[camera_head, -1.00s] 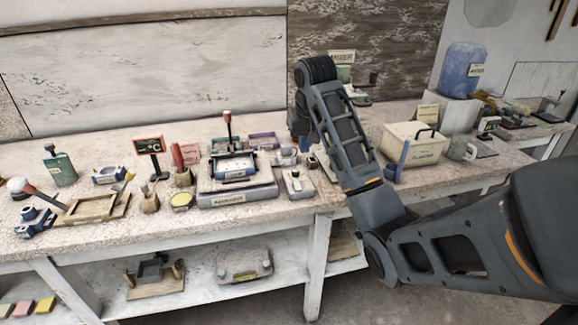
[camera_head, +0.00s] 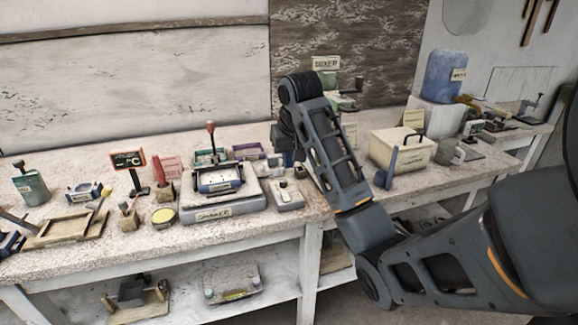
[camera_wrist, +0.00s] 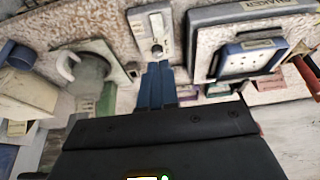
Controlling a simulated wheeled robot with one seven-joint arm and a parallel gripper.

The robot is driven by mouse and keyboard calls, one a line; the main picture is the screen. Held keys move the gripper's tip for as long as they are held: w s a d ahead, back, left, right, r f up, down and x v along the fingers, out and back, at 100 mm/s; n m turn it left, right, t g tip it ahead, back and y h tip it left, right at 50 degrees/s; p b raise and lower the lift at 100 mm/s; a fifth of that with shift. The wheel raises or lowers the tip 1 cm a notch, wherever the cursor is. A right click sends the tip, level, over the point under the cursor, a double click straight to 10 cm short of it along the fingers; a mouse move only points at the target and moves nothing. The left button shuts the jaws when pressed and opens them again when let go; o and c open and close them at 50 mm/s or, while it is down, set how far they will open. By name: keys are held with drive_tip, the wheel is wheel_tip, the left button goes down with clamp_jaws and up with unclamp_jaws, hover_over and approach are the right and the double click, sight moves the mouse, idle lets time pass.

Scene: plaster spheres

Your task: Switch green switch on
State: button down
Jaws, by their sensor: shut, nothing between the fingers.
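A small pale grey switch box (camera_head: 287,195) sits on the bench to the right of the shaker. It also shows at the top of the wrist view (camera_wrist: 148,23), with a round knob (camera_wrist: 157,50) at its end near my gripper. I cannot make out any green on it. My gripper (camera_wrist: 155,68) is shut and empty. Its blue fingers point at the knob end of the box in the wrist view; I cannot tell whether they touch it. In the head view my arm hides most of the gripper.
The shaker (camera_head: 219,212) stands close beside the box. Farther left are a small sign (camera_head: 128,160) and a yellow dish (camera_head: 163,217).

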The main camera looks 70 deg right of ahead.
drive_tip(key=b, duration=0.2)
approach(284, 192)
drive_tip(key=x, duration=0.5)
drive_tip(key=shift+f, duration=0.1)
drive_tip(key=shift+w+d+f, duration=0.15)
drive_tip(key=shift+f, duration=0.55)
